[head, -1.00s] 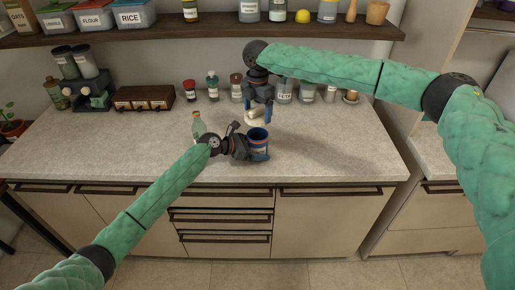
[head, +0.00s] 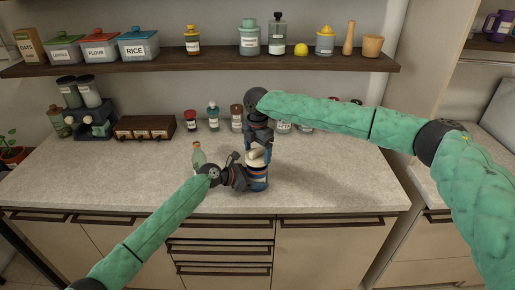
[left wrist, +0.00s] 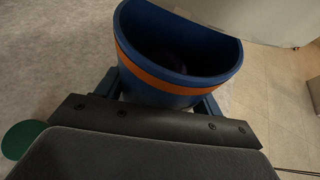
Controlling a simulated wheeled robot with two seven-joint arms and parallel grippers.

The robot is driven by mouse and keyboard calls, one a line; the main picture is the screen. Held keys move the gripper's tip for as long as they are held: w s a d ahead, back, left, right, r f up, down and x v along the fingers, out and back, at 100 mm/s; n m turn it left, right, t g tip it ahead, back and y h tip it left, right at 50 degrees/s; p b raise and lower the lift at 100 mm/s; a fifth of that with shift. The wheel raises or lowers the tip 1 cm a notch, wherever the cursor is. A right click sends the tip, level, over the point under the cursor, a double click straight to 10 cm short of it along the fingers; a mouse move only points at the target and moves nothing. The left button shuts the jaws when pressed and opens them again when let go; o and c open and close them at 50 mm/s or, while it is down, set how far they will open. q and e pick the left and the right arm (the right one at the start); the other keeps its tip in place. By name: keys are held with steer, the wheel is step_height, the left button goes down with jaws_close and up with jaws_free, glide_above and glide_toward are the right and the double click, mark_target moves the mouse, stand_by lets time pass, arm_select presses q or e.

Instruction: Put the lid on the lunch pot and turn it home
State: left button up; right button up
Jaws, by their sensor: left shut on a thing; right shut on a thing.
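The lunch pot (head: 260,184) is dark blue with an orange band and stands near the counter's front. My left gripper (head: 248,178) is shut on it from the left. In the left wrist view the pot (left wrist: 170,80) is upright between the fingers, its dark inside partly showing. My right gripper (head: 258,150) points down over the pot and is shut on the cream lid (head: 256,158). In the left wrist view the lid (left wrist: 250,18) hangs above the pot's far right side, hiding part of the rim. It looks apart from the rim.
A green bottle (head: 198,156) stands just behind my left wrist. Several jars, such as the red-capped one (head: 191,121), line the wall. A drawer box (head: 144,128) and a coffee machine (head: 93,122) stand at the back left. The right side of the counter (head: 350,185) is clear.

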mark_target(257, 158)
steer(key=shift+f, duration=0.3)
steer(key=shift+f, duration=0.85)
steer(key=shift+f, duration=0.6)
stand_by(0.5)
